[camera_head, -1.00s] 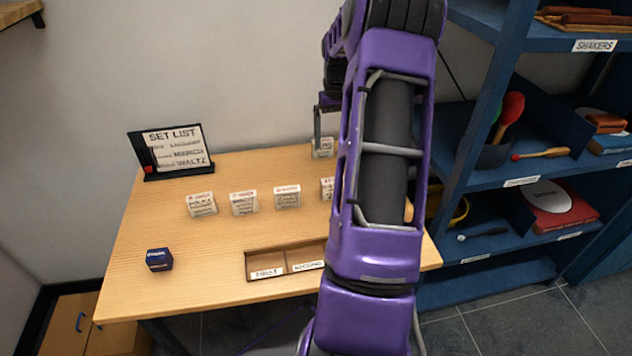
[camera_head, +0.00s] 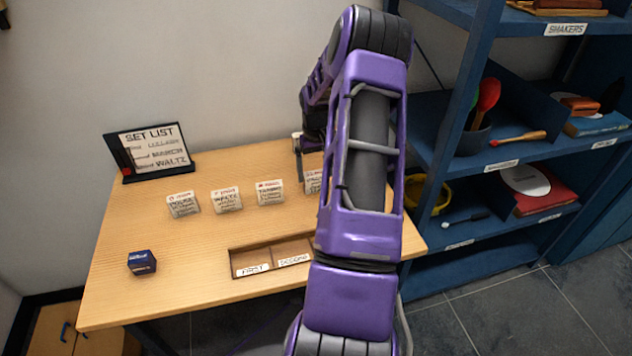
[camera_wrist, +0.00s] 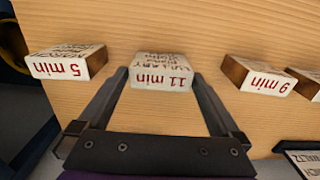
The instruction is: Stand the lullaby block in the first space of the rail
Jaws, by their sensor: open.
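The lullaby block (camera_wrist: 160,72) is a cream block with red print, "LULLABY" on one face and "11 min" on another. In the wrist view it stands between the tips of my open gripper (camera_wrist: 163,78), not gripped. In the head view it appears to be the row's rightmost visible block (camera_head: 313,182), partly covered by my arm. The wooden rail (camera_head: 233,264) lies at the table's front, its first space (camera_head: 250,258) labelled "FIRST" and empty. The "SECOND" space (camera_head: 292,250) is also empty; the rail's right part is hidden by my arm.
Similar blocks stand either side: "5 min" (camera_wrist: 68,65) and "9 min" (camera_wrist: 260,76). A dark blue box (camera_head: 142,262) sits at the table's left front. The set list stand (camera_head: 152,152) is at the back left. Blue shelves (camera_head: 455,140) stand on the right.

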